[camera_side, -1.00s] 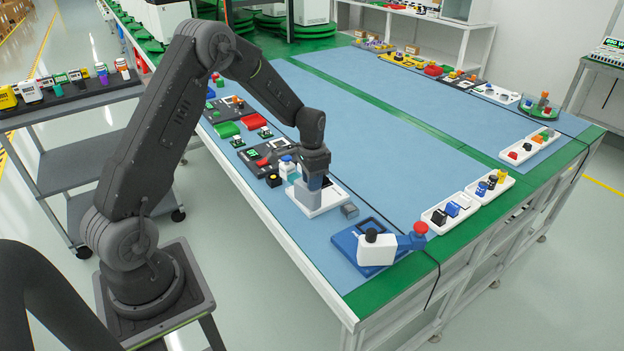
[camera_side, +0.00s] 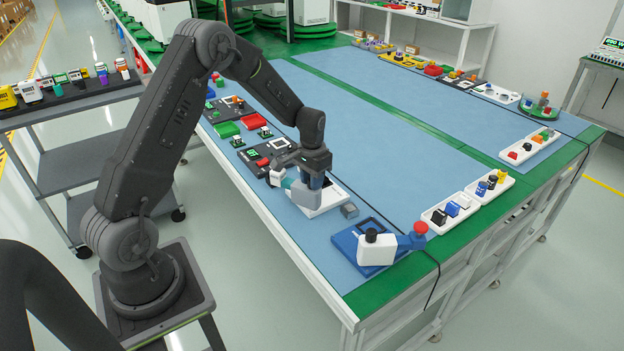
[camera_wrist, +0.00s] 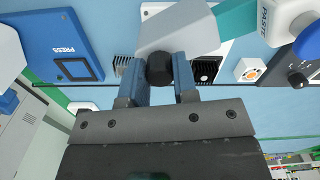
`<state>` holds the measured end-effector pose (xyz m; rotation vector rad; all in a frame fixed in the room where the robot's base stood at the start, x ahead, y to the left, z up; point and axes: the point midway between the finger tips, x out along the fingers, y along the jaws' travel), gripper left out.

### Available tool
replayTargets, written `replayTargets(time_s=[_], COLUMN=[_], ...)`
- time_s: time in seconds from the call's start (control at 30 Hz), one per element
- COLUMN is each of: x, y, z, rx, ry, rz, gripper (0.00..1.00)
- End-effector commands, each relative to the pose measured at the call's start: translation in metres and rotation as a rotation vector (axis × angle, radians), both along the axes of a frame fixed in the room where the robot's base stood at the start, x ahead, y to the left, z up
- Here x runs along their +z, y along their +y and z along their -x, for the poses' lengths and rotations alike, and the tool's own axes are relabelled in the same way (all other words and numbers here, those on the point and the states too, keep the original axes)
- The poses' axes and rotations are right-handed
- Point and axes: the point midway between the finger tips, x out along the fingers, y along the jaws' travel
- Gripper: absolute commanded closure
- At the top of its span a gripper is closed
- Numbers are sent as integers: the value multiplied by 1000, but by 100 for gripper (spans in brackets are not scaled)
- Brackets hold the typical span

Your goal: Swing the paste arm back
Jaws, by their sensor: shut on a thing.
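The paste arm has a grey body (camera_side: 304,194), a teal section and a white head (camera_side: 276,176). In the wrist view its grey body (camera_wrist: 180,28) crosses the top, the teal part (camera_wrist: 238,18) is right of it, and the white head marked PASTE (camera_wrist: 284,18) is at the upper right. My gripper (camera_side: 312,184) is over the grey body. In the wrist view my gripper (camera_wrist: 160,82) has its fingers either side of the arm's black knob (camera_wrist: 158,68), shut on it. The arm stands over a white plate (camera_side: 332,204), partly hidden beneath it.
A blue press (camera_side: 345,243) with a white body stands nearer the front corner; it also shows in the wrist view (camera_wrist: 45,35). A small grey block (camera_side: 349,210) lies beside the plate. A black panel (camera_side: 262,157) is behind the head.

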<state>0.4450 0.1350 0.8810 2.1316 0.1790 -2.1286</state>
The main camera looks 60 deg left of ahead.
Motion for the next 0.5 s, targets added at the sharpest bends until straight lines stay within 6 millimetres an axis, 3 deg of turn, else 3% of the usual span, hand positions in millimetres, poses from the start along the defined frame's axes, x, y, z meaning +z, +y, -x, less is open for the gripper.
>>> replayTargets(time_s=[0.17,0.2,0.43,0.5], x=[-1,-1,0,0], y=[0,0,0,0], z=[0,0,0,0], rx=[5,5,2,2], ry=[1,2,1,1], rz=[2,2,1,1], gripper=[100,69,47,47])
